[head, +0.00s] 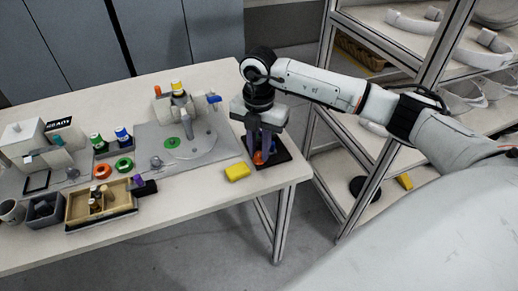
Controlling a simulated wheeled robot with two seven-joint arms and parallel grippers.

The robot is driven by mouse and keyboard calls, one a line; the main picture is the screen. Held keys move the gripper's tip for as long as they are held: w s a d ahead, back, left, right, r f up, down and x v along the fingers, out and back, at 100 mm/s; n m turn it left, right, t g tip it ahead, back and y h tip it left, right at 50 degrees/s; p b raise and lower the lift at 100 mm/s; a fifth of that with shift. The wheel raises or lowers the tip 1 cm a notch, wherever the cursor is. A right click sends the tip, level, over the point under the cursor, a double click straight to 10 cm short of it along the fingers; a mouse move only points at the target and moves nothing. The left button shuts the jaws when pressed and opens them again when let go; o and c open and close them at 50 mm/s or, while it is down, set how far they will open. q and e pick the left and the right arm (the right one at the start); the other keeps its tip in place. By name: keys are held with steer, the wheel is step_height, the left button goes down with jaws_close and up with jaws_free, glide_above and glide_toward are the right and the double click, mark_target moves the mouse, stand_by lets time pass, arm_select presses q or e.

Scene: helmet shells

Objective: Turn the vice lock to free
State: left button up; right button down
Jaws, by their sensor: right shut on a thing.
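My right gripper (262,150) points down at the right end of the table, over a dark base plate (284,158). Its fingers are shut on a small part there, which I take to be the vice lock; the fingers mostly hide it. An orange piece (259,158) shows low by the fingertips, and a bit of blue shows beside them. The gripper body hides most of the vice, so the lock's setting cannot be told. My left gripper is not in view.
A grey fixture board (208,152) with a green disc stands further left. A wooden tray (77,211) and coloured pots fill the left side. A metal shelf rack (440,50) stands right of the table.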

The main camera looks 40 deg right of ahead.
mark_target(258, 154)
steer(key=n+b, duration=0.1)
steer(key=n, duration=0.3)
steer(key=shift+n, duration=0.3)
steer(key=n+b, duration=0.1)
steer(key=n, duration=0.3)
steer(key=shift+n, duration=0.3)
steer(key=n+b, duration=0.1)
steer(key=n, duration=0.3)
steer(key=shift+n+b, duration=0.45)
steer(key=shift+n, duration=0.55)
steer(key=c, duration=1.6)
jaws_free()
step_height(258, 154, up, 10)
steer(key=shift+a+r, duration=0.1)
steer(key=shift+r, duration=0.1)
